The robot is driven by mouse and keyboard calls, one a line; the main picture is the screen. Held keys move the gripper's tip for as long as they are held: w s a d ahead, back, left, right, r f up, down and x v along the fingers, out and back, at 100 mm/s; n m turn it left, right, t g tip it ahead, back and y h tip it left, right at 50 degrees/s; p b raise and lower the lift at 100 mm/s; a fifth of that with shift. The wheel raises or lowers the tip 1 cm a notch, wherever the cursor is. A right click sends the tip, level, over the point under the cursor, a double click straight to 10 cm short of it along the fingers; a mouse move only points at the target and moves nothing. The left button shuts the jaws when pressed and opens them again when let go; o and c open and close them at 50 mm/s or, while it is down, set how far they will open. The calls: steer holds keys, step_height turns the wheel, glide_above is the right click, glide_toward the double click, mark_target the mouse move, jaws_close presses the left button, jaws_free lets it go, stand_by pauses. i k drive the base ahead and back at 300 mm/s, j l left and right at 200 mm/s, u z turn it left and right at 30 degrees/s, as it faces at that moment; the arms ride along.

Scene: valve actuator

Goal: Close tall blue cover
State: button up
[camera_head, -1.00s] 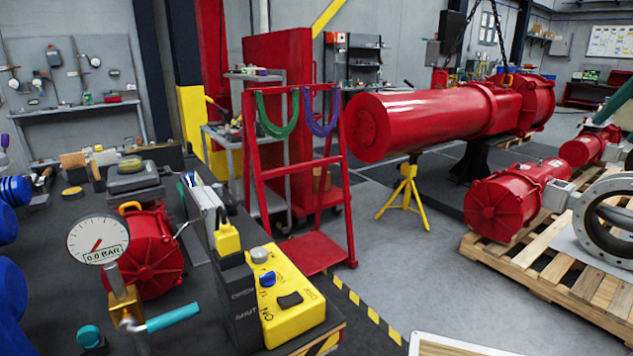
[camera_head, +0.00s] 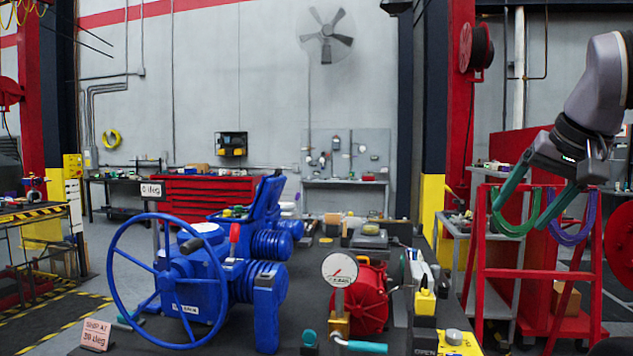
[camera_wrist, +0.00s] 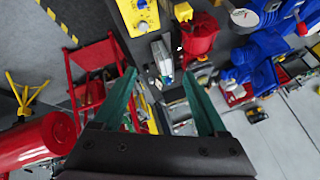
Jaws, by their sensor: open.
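A blue valve actuator (camera_head: 195,285) with a large blue handwheel (camera_head: 112,270) stands on the dark bench in the head view. A tall blue cover (camera_head: 264,198) stands raised and tilted at its back, apparently open. The blue actuator also shows at the right of the wrist view (camera_wrist: 262,58), where I cannot make out the cover clearly. My gripper (camera_head: 522,207) is high at the right of the head view, well away from the cover. Its green fingers are apart with nothing between them, as the wrist view also shows (camera_wrist: 159,77).
A red round housing (camera_head: 366,298) with a pressure gauge (camera_head: 340,269) stands right of the blue actuator. A yellow control box (camera_head: 458,343) is at the bench's right end. A red stand (camera_head: 480,262) with hanging green and purple slings is below my gripper. A small sign (camera_head: 96,335) stands front left.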

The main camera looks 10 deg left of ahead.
mark_target(269, 192)
steer(key=l+u, duration=0.15)
steer(key=u, duration=0.75)
steer(key=i+j+z, duration=0.1)
steer(key=j, duration=0.35)
steer(key=i+j, duration=0.2)
steer(key=j, duration=0.25)
steer(key=i+j+z, duration=0.15)
steer(key=j, duration=0.3)
steer(key=i+j, duration=0.15)
steer(key=j, duration=0.35)
steer(key=i+j+z, duration=0.15)
steer(key=j, duration=0.3)
steer(key=i+j, duration=0.1)
steer(key=j, duration=0.4)
steer(key=z, duration=0.05)
